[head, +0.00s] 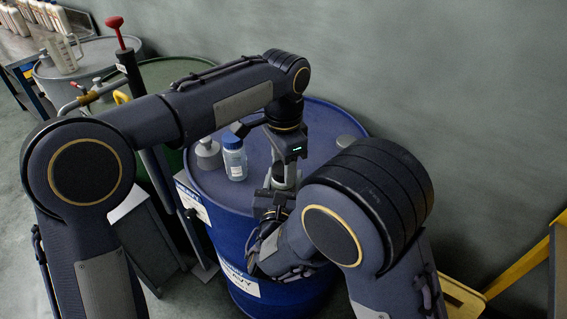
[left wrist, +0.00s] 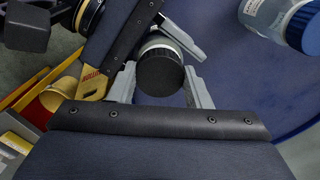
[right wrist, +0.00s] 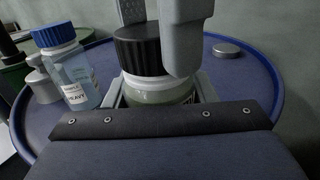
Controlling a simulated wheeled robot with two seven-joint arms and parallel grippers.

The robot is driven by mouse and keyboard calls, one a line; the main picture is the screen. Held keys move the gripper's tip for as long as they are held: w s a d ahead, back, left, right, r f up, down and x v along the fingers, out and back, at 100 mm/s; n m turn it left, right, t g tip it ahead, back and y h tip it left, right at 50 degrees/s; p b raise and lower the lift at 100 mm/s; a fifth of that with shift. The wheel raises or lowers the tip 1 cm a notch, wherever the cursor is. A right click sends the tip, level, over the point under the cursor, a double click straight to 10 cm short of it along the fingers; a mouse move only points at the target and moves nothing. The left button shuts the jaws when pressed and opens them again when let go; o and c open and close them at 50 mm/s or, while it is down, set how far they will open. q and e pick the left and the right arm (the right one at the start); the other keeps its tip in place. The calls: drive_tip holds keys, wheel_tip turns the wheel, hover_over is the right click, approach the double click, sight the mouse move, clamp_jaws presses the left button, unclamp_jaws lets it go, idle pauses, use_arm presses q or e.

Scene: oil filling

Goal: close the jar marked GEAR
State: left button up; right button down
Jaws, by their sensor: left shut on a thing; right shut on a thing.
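A squat jar with greenish contents (right wrist: 160,90) stands on the blue drum, with a black lid (right wrist: 137,50) sitting level on its mouth. I cannot tell how tightly the lid sits, and I cannot read the jar's label. My left gripper (head: 286,172) points down from above, its fingers on either side of the black lid, which also shows in the left wrist view (left wrist: 160,72). My right gripper (right wrist: 158,100) comes in from the side, shut around the jar's body below the lid. In the head view the arms hide most of the jar.
A blue-capped bottle labelled HEAVY (head: 234,158) stands left of the jar on the blue drum (head: 322,125). A grey-white container (head: 208,154) stands behind the bottle. A flat grey lid (right wrist: 228,50) lies near the rim. A green drum with a red-handled pump (head: 116,27) stands left.

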use_arm(q)
drive_tip(key=m, duration=0.6)
drive_tip(key=shift+m, duration=0.4)
drive_tip(key=o, duration=1.1)
drive_tip(key=shift+r, duration=2.25)
drive_tip(key=shift+c, duration=0.5)
